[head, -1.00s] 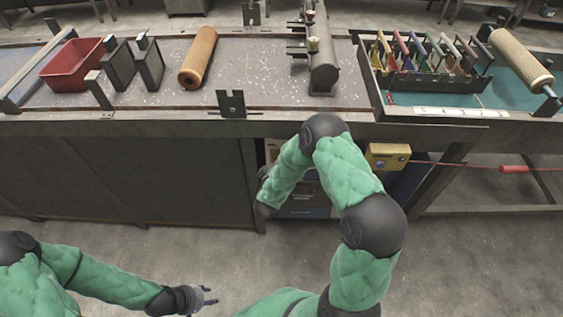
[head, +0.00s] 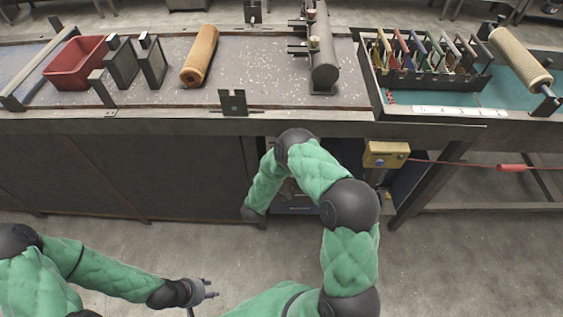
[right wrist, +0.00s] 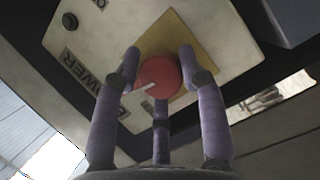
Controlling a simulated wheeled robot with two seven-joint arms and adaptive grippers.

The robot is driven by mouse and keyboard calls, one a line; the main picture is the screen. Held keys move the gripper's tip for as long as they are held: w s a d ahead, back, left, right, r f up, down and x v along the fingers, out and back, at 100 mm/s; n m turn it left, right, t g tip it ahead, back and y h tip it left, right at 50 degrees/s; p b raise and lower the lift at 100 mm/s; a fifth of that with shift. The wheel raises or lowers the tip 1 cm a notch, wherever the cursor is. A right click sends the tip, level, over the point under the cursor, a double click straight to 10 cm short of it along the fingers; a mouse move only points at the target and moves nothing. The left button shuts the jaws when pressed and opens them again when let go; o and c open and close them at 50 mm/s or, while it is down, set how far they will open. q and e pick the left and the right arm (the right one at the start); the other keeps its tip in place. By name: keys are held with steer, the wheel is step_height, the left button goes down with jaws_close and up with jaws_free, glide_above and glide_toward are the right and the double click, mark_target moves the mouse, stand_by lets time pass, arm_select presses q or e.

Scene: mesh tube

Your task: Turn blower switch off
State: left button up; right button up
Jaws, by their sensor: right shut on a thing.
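The blower switch is a round red knob (right wrist: 162,78) with a white pointer line, on a yellowish plate (right wrist: 202,38) in the right wrist view. Part of a label reading "OWER" (right wrist: 100,90) shows beside it. My right gripper (right wrist: 160,72) has its three purple fingers around the knob and is shut on it. The pointer line slants toward the lower left of that view. In the head view my right arm hides this hand and the knob. My left gripper (head: 207,289) hangs empty over the floor at the bottom, its fingers apart.
A small black button (right wrist: 70,20) sits on the same panel (right wrist: 95,50). A yellow box (head: 386,153) with a blue button hangs under the bench edge, right of my right arm. A red inline piece (head: 511,168) hangs on a cable farther right.

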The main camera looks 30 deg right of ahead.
steer(key=shift+w+a+f+n+t, duration=0.1)
steer(key=shift+a+n+t, duration=0.15)
steer(key=shift+n, duration=0.75)
steer(key=o, duration=1.1)
steer(key=shift+w+f, duration=0.1)
steer(key=shift+h, duration=0.3)
steer(key=v, duration=1.2)
